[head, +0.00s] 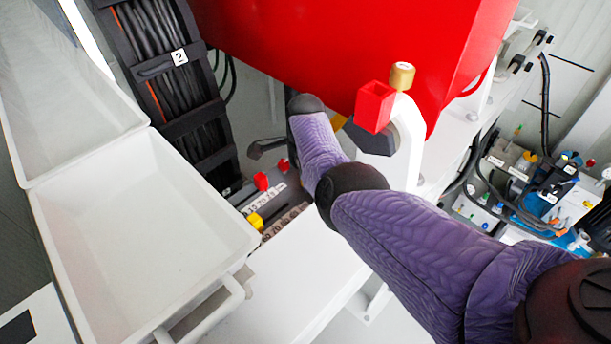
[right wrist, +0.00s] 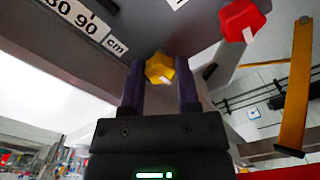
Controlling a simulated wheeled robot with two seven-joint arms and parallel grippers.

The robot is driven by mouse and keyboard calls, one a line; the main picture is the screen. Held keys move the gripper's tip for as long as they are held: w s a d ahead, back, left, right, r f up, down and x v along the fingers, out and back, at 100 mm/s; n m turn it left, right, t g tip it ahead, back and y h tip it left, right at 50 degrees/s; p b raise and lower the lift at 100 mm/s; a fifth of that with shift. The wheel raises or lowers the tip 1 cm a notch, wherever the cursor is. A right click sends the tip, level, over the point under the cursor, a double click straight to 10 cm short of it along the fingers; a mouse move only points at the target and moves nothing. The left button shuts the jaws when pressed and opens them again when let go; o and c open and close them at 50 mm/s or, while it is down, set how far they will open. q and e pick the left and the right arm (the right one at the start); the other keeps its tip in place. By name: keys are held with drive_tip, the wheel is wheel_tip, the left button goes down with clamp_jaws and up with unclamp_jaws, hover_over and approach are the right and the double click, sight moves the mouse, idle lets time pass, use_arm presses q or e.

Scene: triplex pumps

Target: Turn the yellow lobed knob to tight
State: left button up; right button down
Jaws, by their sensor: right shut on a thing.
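The yellow lobed knob (right wrist: 159,67) shows in the right wrist view, below a dark grey panel face. A small white mark is on its lower right side. My right gripper (right wrist: 161,80) has one purple finger on each side of the knob and is shut on it. My left gripper is in neither view.
A red lobed knob (right wrist: 241,19) and a long yellow handle (right wrist: 297,90) are close to the right of my gripper. A large red housing (head: 340,45) is above my arm. White bins (head: 140,235) stand at left, beside a black cable chain (head: 185,90).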

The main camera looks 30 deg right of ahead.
drive_tip(key=shift+d+r+m, duration=0.1)
drive_tip(key=shift+m, duration=0.2)
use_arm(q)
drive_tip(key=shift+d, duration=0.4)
